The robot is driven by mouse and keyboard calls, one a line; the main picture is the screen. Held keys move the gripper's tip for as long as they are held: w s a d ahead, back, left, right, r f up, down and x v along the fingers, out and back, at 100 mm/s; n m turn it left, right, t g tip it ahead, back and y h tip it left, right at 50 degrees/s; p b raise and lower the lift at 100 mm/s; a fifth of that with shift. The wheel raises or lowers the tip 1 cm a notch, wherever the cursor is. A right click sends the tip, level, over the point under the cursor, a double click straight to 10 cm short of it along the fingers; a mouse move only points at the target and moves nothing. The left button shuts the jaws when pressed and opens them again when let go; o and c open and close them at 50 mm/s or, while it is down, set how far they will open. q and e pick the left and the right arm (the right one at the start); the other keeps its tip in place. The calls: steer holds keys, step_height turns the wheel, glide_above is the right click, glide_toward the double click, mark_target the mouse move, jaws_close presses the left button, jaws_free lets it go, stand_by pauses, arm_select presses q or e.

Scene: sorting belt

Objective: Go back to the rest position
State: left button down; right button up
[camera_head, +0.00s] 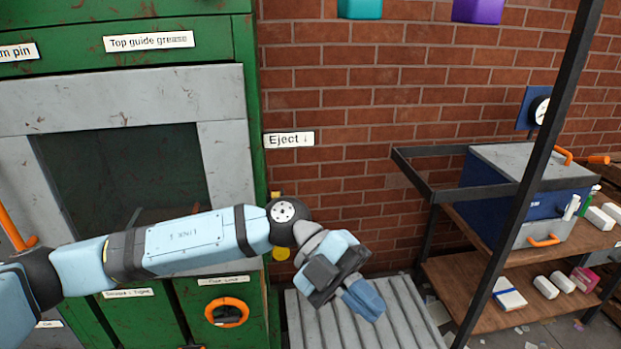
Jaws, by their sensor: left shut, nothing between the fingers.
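My left arm reaches in from the left across the front of the green machine (246,60). My left gripper (362,300) is at the lower middle, above the grey slatted surface (410,318). It points down and to the right, and its fingers are shut with nothing seen between them. My right gripper is not in view.
A dark metal post (530,165) slants down at the right. Behind it, a wooden shelf (470,290) holds a blue box (500,200) and small white boxes. An orange ring handle (227,312) sticks out low on the machine. A brick wall (340,110) closes the back.

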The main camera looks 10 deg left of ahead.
arm_select(q)
steer(key=w+a+f+n+t+h, duration=0.25)
steer(key=f+n+t, duration=0.35)
steer(key=n+t, duration=0.7)
steer(key=w+a+f+n+t+h, duration=0.1)
steer(key=w+a+f+n+t, duration=0.3)
steer(key=f+n+t, duration=0.55)
steer(key=s+a+f+n+g+y, duration=0.1)
steer(key=s+a+f+n+y, duration=0.4)
steer(key=s+a+f, duration=0.3)
steer(key=s+a+f+n+g+y, duration=0.1)
steer(key=s+a+f+n+y, duration=0.5)
steer(key=f, duration=1)
steer(key=shift+s+a+g+y, duration=0.35)
steer(key=shift+s+a+y, duration=0.2)
steer(key=shift+s+a, duration=0.6)
steer(key=c, duration=1.8)
jaws_free()
steer(key=shift+w+a, duration=0.1)
steer(key=shift+c, duration=0.2)
